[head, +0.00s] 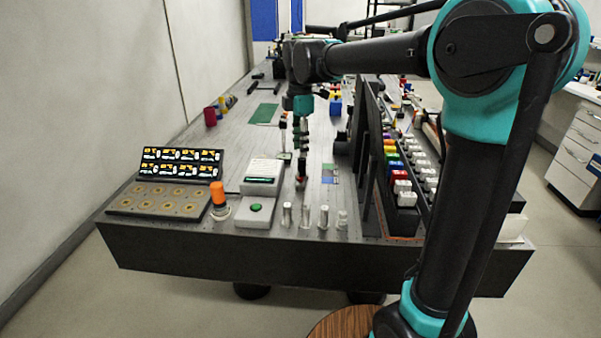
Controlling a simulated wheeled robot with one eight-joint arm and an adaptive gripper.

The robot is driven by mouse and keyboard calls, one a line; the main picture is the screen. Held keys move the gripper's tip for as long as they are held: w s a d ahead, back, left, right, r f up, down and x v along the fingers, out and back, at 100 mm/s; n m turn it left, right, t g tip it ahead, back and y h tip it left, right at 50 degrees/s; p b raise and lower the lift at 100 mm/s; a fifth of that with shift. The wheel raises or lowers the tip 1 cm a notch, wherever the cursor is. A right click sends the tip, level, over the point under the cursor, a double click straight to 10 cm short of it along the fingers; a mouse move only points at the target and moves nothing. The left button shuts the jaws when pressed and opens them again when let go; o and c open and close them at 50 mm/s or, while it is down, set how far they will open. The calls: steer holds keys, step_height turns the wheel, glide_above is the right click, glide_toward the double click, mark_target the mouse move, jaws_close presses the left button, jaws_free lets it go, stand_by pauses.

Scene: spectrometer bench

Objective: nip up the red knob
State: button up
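My gripper (302,170) points straight down over the middle of the bench, behind the row of clear vials. It is small and dark here, so its finger gap cannot be made out. A small red spot (300,181), possibly the red knob, shows right at the fingertips. It is mostly hidden by the gripper, and I cannot tell whether the fingers touch it or hold it.
The grey bench (160,233) carries a white device with a green button (256,207), an orange-capped bottle (218,195) and a panel of lit tiles (180,160) to the left. Clear vials (305,215) stand in front. A dark rack with coloured blocks (390,158) is at right.

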mark_target(300, 178)
step_height(300, 178, down, 10)
steer(key=shift+r, duration=0.1)
stand_by(0.4)
jaws_close()
